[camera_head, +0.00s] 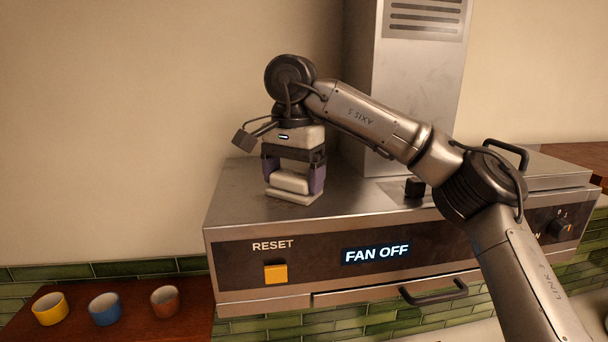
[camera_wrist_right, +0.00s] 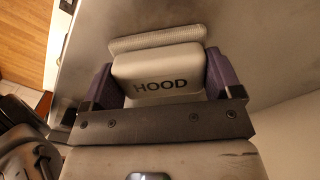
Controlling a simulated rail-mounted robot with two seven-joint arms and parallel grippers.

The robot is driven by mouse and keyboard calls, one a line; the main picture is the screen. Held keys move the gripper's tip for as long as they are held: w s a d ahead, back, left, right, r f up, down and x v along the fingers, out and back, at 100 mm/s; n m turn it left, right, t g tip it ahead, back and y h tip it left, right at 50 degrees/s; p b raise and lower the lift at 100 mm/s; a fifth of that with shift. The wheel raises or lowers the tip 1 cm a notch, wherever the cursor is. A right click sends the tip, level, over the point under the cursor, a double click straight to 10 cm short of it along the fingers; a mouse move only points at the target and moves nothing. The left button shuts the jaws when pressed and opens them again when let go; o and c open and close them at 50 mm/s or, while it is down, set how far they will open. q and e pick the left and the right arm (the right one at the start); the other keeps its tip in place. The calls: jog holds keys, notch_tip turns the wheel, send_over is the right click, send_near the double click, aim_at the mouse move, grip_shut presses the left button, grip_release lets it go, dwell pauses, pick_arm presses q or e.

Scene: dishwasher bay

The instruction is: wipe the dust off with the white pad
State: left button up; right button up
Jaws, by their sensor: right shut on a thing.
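My right gripper (camera_head: 292,180) points down over the left part of the hood's steel top (camera_head: 237,190). Its two purple fingers are shut on the pale block of the white pad, which is marked HOOD (camera_wrist_right: 162,80) in the right wrist view. The white pad's textured underside edge (camera_head: 293,197) shows below the block, and also in the wrist view (camera_wrist_right: 158,40). It appears to rest on the steel top, though contact is hard to confirm. The top looks dull and faintly mottled; I cannot tell dust from shading. My left gripper is not in view.
A steel duct (camera_head: 410,90) rises behind the top. A small black block (camera_head: 414,187) stands right of the pad. The front panel has a yellow RESET button (camera_head: 275,273) and a FAN OFF display (camera_head: 376,254). Cups, including a blue one (camera_head: 105,310), stand lower left on a wooden shelf.

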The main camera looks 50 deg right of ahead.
aim_at(271, 174)
jog(key=shift+w+a, duration=2.5)
jog(key=shift+a, duration=0.25)
jog(key=shift+w+d, duration=0.5)
jog(key=shift+w, duration=0.2)
jog(key=shift+d, duration=0.15)
jog(key=shift+s+d+f, duration=0.15)
jog(key=shift+s+d, duration=1.05)
jog(key=shift+d, duration=0.15)
jog(key=shift+s+d+r, duration=0.15)
jog(key=shift+s+d, duration=1.05)
jog(key=shift+d, duration=0.05)
jog(key=shift+s+d+r, duration=0.1)
jog(key=shift+s+d, duration=1.05)
jog(key=shift+d, duration=0.1)
jog(key=shift+s+d+f, duration=0.15)
jog(key=shift+s+d, duration=0.9)
jog(key=shift+d, duration=0.15)
jog(key=shift+s+d+f, duration=0.15)
jog(key=shift+s+d, duration=0.85)
jog(key=shift+d, duration=0.2)
jog(key=shift+r, duration=3.05)
